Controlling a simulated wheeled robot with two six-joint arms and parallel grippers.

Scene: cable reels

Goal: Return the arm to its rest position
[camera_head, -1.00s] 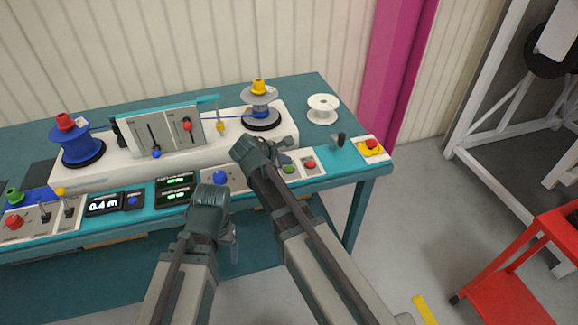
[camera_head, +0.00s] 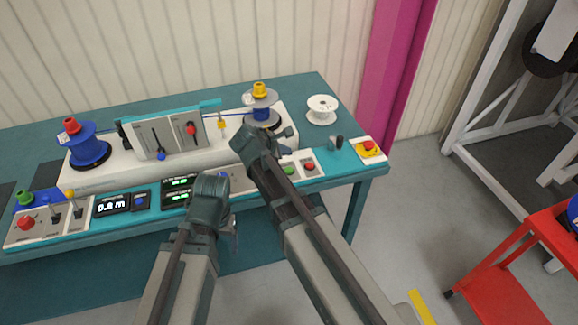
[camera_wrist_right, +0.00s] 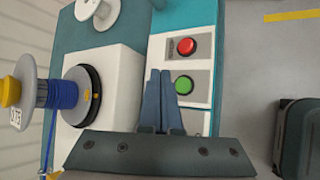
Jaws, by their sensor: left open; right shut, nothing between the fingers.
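My right gripper (camera_head: 287,133) is shut and empty, above the machine's front panel beside the right reel in the head view. In the right wrist view its closed fingers (camera_wrist_right: 160,98) appear over the panel, beside the green button (camera_wrist_right: 184,85) and near the red button (camera_wrist_right: 186,46). I cannot tell whether they touch anything. My left gripper (camera_head: 233,228) is open and empty, low in front of the bench's front edge. Both of my arms reach in from the bottom of the head view.
The teal bench (camera_head: 305,92) carries a blue reel (camera_head: 88,150), a yellow-topped reel (camera_head: 262,106), an empty white spool (camera_head: 322,109) and an emergency stop (camera_head: 369,148). A display (camera_head: 112,205) reads 0.8 m.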

